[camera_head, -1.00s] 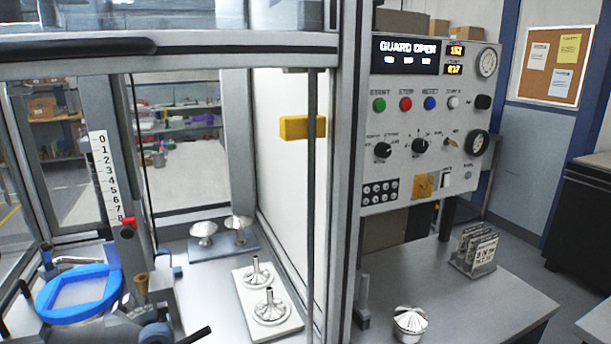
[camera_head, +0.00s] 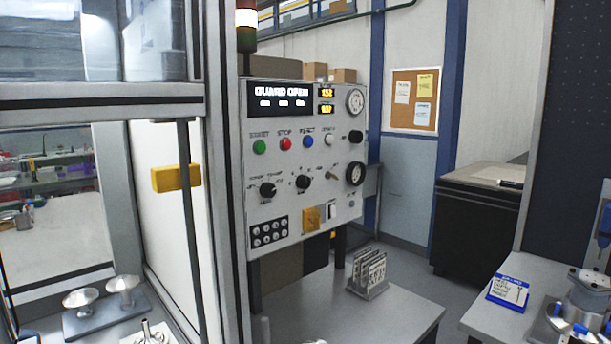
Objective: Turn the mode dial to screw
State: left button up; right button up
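The control panel (camera_head: 300,160) stands right of the machine frame, and its display reads "GUARD OPEN". Two black rotary dials sit in its middle row: a left dial (camera_head: 268,189) and a right dial (camera_head: 303,182). The small labels around them are too blurred to read, so I cannot tell which is the mode dial or where each points. Neither of my grippers shows in this view, and nothing covers the dials.
Green (camera_head: 260,147), red (camera_head: 285,143) and blue (camera_head: 307,140) buttons sit above the dials. A yellow handle (camera_head: 176,178) is on the guard frame at left. A card rack (camera_head: 367,275) stands on the grey table (camera_head: 400,318) below. Another bench (camera_head: 480,320) is at right.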

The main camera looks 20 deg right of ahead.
aim_at(267, 190)
jog(key=k+z, duration=0.1)
jog(key=z, duration=0.3)
jog(key=k+z, duration=0.1)
jog(key=z, duration=0.25)
jog(key=k+z, duration=0.1)
jog(key=z, duration=0.3)
jog(key=k+z, duration=0.1)
jog(key=z, duration=0.25)
